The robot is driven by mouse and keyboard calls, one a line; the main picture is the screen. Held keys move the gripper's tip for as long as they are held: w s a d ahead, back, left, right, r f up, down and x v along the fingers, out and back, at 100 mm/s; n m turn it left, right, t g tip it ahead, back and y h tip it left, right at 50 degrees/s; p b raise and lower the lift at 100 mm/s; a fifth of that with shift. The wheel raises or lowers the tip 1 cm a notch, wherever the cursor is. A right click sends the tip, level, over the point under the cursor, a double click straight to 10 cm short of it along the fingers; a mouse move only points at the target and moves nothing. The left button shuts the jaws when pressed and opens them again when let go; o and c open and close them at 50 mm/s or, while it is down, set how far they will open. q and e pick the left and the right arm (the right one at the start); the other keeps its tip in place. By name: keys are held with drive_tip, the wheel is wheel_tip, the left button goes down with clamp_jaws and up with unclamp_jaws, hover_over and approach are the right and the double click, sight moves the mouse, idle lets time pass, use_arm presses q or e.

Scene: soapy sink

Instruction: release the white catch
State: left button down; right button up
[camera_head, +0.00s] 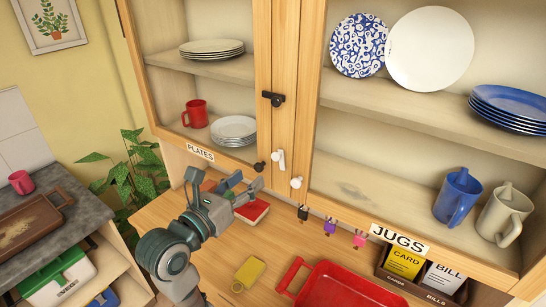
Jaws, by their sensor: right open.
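The white catch (279,161) is on the wooden frame between the two glass-fronted cupboard doors, low down, and hangs roughly upright. A black catch (274,98) sits higher on the same frame and lies roughly level. A black knob (259,166) is just left of the white catch, and a white knob (296,182) is to its lower right. My right gripper (248,181) is open and looks empty, below and left of the white catch and apart from it in the picture. My left gripper is out of view.
The cupboard holds plates, a red mug (195,114) and jugs (458,196). On the counter are a red tray (345,287), a yellow tag (249,272), a red book (252,212) partly behind my gripper, and a card box (425,292). Small coloured clips hang below the doors.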

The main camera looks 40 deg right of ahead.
sight(274, 157)
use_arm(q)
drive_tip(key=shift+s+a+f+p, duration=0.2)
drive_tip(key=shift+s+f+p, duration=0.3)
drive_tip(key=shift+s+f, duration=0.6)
use_arm(e)
drive_tip(key=x, duration=1.1)
drive_tip(key=shift+d, duration=0.1)
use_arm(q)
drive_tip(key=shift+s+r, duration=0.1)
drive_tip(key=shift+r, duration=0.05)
